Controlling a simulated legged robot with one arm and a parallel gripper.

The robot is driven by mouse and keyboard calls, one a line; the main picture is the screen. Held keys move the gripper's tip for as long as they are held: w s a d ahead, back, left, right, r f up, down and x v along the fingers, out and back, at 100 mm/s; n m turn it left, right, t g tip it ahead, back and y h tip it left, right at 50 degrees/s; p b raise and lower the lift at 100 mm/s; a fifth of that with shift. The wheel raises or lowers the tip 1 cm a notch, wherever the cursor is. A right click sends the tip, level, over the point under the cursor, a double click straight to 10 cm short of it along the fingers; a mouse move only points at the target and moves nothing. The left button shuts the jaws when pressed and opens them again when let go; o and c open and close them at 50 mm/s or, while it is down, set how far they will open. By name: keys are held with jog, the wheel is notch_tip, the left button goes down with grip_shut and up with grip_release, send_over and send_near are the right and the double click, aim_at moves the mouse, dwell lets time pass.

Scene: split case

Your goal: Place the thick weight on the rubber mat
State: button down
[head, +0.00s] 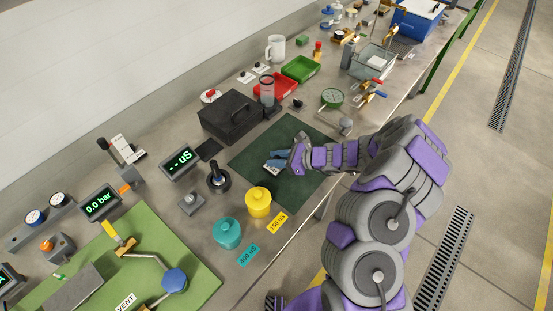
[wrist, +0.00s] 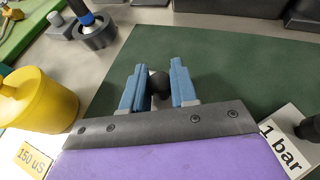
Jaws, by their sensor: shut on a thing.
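The rubber mat (head: 248,159) is a dark green sheet on the bench in front of the black case; it also fills the back of the wrist view (wrist: 235,65). My gripper (head: 277,160) is over the mat. In the wrist view, the two blue fingers of my gripper (wrist: 159,88) are closed around a dark round knob (wrist: 159,84), taken to be the top of the thick weight. A little pale grey shows beside the knob. The rest of the weight is hidden by the fingers and the gripper's plate, so I cannot tell whether it touches the mat.
The yellow container (head: 258,201) and teal container (head: 227,233) stand left of the mat. A black joystick (head: 218,180) is near them. The black case (head: 230,116) borders the mat behind. A grey knobbed piece (head: 345,126) stands right of the mat, near the "1 bar" label (wrist: 287,152).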

jog(key=c, duration=1.2)
grip_release()
jog(key=shift+d, duration=0.3)
jog(key=o, duration=0.3)
jog(key=shift+d+r, duration=0.1)
jog(key=shift+d, duration=0.5)
jog(key=shift+a, duration=0.3)
jog(key=p+v, duration=0.2)
jog(key=v, duration=0.9)
jog(key=shift+s+d+p, duration=0.1)
jog(key=shift+d+p, duration=0.2)
jog(key=shift+p, duration=0.05)
jog(key=shift+s+a+r, duration=0.1)
jog(key=shift+a+r, duration=0.1)
